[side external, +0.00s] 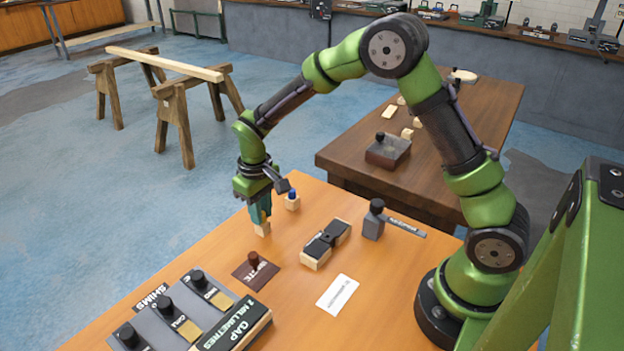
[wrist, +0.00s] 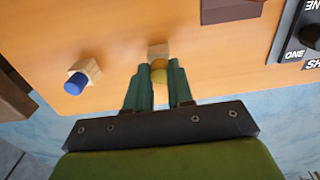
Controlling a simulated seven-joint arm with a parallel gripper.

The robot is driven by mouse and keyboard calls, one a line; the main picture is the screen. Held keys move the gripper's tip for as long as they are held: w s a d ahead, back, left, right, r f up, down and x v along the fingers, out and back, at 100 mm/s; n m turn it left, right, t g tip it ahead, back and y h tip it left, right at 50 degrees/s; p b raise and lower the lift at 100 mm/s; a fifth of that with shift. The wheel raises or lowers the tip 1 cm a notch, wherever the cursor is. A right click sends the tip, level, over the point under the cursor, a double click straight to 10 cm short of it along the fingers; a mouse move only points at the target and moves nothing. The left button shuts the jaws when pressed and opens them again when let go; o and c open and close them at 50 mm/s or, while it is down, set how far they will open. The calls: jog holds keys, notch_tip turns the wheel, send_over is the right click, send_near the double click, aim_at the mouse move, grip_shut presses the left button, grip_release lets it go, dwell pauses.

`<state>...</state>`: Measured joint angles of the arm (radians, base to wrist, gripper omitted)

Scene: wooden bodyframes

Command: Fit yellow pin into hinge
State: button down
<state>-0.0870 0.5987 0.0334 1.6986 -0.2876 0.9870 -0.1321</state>
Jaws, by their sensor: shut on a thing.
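My gripper (side external: 260,213) points down near the table's far edge. In the wrist view its teal fingers (wrist: 159,75) are closed around the yellow pin (wrist: 159,65). A small pale wooden block (wrist: 158,50) is right at the pin, and it also shows below the fingers in the side view (side external: 263,229). I cannot tell whether the pin still sits in that block. What looks like the hinge (side external: 326,243), black with pale wooden ends, lies on the table to the right of my gripper in the side view. The yellow pin is hidden in the side view.
A blue pin (wrist: 75,83) stands in a wooden block beside my gripper. A dark red plate with a knob (side external: 255,268), a grey block with a black knob (side external: 374,222), a white card (side external: 338,294) and a shim rack (side external: 190,320) stand around the hinge on the orange table.

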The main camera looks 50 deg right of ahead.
jog(key=shift+r, duration=0.6)
jog(key=shift+r, duration=1.65)
jog(key=shift+d+r, duration=0.1)
jog(key=shift+r, duration=0.05)
jog(key=s+d+r, duration=0.2)
jog(key=s, duration=0.5)
jog(key=s+d+r, duration=0.2)
jog(key=s, duration=0.5)
jog(key=shift+s+d+r, duration=0.3)
jog(key=shift+d, duration=0.1)
